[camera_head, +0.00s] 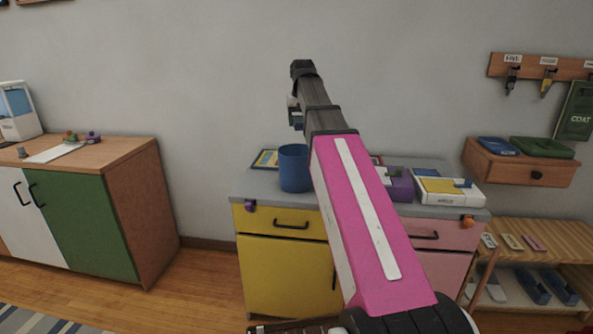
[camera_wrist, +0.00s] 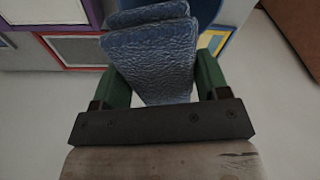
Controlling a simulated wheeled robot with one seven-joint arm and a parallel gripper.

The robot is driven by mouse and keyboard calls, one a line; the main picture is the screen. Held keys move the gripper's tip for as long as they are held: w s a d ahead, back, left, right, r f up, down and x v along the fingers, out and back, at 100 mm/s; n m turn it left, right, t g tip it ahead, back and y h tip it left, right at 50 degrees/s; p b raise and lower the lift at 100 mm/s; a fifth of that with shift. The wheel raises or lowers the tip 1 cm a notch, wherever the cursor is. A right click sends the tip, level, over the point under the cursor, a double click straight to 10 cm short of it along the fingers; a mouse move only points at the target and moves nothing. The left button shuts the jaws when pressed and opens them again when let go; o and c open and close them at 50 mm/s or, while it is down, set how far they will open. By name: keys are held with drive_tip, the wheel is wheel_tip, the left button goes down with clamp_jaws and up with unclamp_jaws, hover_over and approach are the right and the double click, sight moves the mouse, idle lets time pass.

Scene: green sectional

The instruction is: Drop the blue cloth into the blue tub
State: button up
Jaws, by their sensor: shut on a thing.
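The blue cloth (camera_wrist: 153,55) is a textured, folded blue piece between the green fingers of my gripper (camera_wrist: 162,80) in the wrist view. The fingers are shut on it, and it extends away beyond them. The blue tub (camera_head: 294,168) stands upright on the grey counter in the head view, left of my pink arm. My gripper is up in the air above the tub in that picture, small and partly hidden by my arm. I cannot tell whether it is directly over the tub. The inside of the tub is barely visible.
The counter (camera_head: 262,188) also holds a framed picture (camera_head: 265,159), a purple box (camera_head: 399,184) and a white-and-yellow box (camera_head: 448,190). A wooden cabinet (camera_head: 140,156) stands left.

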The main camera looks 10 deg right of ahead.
drive_tip(key=shift+f, duration=2.2)
drive_tip(key=o, duration=0.9)
drive_tip(key=shift+o, duration=0.2)
drive_tip(key=r, duration=0.3)
drive_tip(key=s+r, duration=0.1)
drive_tip(key=r, duration=0.6)
drive_tip(key=shift+s+r, duration=0.3)
drive_tip(key=shift+r, duration=0.05)
